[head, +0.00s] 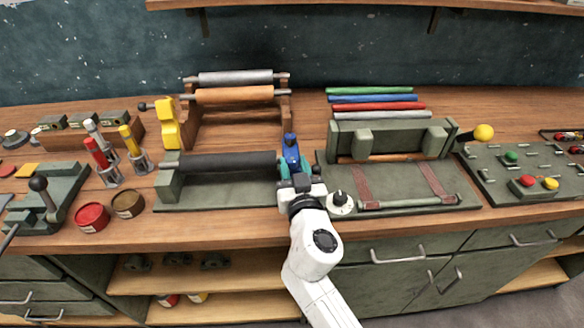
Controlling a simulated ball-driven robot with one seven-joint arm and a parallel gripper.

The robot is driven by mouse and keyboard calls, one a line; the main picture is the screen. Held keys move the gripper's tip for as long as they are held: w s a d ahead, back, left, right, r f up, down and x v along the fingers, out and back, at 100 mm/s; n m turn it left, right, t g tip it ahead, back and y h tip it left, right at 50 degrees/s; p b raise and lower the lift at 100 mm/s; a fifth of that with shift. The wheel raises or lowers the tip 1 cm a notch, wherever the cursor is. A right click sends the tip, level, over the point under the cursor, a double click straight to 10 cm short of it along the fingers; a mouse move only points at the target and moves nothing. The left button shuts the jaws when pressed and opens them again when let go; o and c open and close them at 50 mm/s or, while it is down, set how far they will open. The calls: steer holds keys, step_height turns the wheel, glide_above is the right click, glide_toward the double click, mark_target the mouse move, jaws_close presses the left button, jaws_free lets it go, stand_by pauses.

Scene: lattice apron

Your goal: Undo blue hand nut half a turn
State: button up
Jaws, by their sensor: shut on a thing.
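The blue hand nut (291,148) stands out as a blue upright piece at the right end of a dark roller (225,162). The roller lies in a green stand on the bench. My gripper (293,165) reaches in from the front, and its teal fingers are closed around the lower part of the nut. The fingers and wrist hide the nut's lower part and the roller end behind it.
A green press with red straps (400,185) stands close to the right of my gripper. A rack with grey and orange rolls (235,95) is behind the roller. Red and brown tins (92,215) sit at the left. A knobbed control panel (530,170) is far right.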

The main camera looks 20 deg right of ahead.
steer(key=shift+d+r+n+y+p, duration=0.15)
steer(key=shift+n+y+p, duration=0.65)
steer(key=shift+y+p, duration=0.4)
steer(key=shift+f+n+y+p, duration=0.2)
steer(key=shift+n+y+p, duration=0.3)
steer(key=shift+y+p, duration=0.3)
steer(key=o, duration=1)
steer(key=shift+d, duration=0.1)
steer(key=shift+o, duration=0.2)
steer(key=s+b, duration=0.2)
steer(key=s, duration=0.9)
